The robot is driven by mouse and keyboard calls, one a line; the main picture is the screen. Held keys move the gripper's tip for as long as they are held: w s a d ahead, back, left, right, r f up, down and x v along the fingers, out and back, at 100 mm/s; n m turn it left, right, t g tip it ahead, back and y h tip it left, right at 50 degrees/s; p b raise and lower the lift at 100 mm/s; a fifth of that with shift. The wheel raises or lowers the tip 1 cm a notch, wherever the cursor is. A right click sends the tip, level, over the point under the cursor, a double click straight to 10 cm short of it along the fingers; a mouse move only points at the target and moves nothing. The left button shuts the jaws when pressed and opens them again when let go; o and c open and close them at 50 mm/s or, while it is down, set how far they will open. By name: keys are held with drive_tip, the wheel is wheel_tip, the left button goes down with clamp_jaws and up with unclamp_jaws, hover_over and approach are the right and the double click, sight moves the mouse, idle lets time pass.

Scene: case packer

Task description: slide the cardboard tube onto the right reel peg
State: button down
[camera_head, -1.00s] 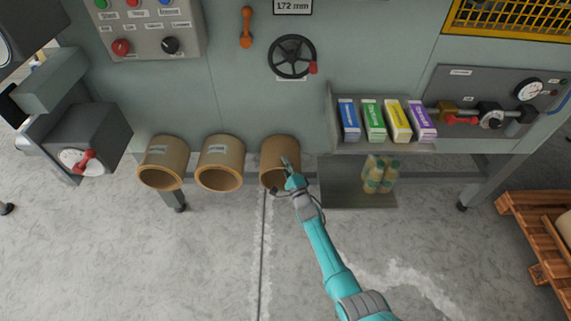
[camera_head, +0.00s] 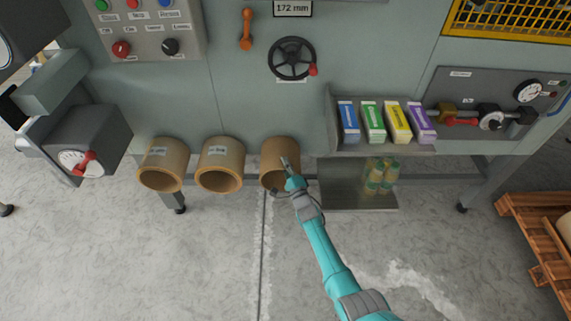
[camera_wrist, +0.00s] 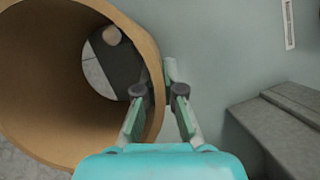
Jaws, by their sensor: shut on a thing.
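The cardboard tube (camera_head: 279,149) is a short, wide brown tube at the machine front, right of two similar tubes. My gripper (camera_head: 288,166) is at its right wall. In the wrist view the tube (camera_wrist: 60,140) fills the left side with its open mouth toward the camera. My gripper (camera_wrist: 160,92) is shut on the tube's right wall, one finger inside and one outside. Through the bore I see a dark shape with a pale round end (camera_wrist: 112,35). I cannot tell whether this is the right reel peg, which is hidden in the head view.
Two brown tubes, a left one (camera_head: 164,158) and a middle one (camera_head: 220,160), stick out beside the held tube. A shelf with several coloured boxes (camera_head: 373,120) is to the right, with bottles (camera_head: 378,176) below. The floor in front is clear left of my arm.

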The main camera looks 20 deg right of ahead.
drive_tip(key=shift+f, duration=0.15)
drive_tip(key=c, duration=1.2)
unclamp_jaws()
drive_tip(key=shift+s+f, duration=0.15)
drive_tip(key=shift+f, duration=0.05)
drive_tip(key=s, duration=0.7)
drive_tip(key=s+f, duration=0.1)
drive_tip(key=s, duration=0.3)
drive_tip(key=shift+s+d, duration=0.25)
drive_tip(key=shift+d, duration=0.1)
drive_tip(key=shift+f, duration=0.1)
